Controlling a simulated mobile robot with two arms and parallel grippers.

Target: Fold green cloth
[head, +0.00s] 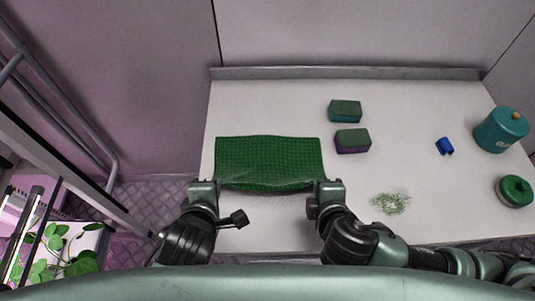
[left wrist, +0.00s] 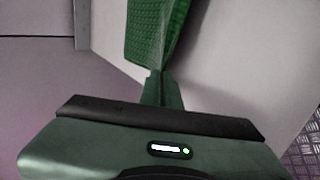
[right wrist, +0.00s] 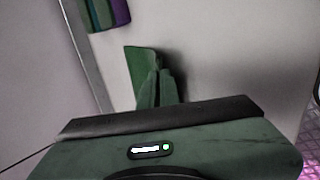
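The green cloth (head: 268,160) lies spread on the white table, its near edge lifted a little and sagging between my two grippers. My left gripper (head: 205,184) is at the cloth's near left corner. In the left wrist view its fingers (left wrist: 160,82) are closed together on the cloth (left wrist: 158,28), which rises from them. My right gripper (head: 326,184) is at the near right corner. In the right wrist view its fingers (right wrist: 156,82) are closed on a corner of the cloth (right wrist: 138,66). The fingertips are partly hidden by the cloth.
Two sponges (head: 345,110) (head: 352,141) lie right of the cloth. A scrubbing tangle (head: 390,202), a blue item (head: 444,146), a teal canister (head: 502,130) and a green-lidded round container (head: 514,191) are farther right. The white table (head: 270,105) is clear behind the cloth.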

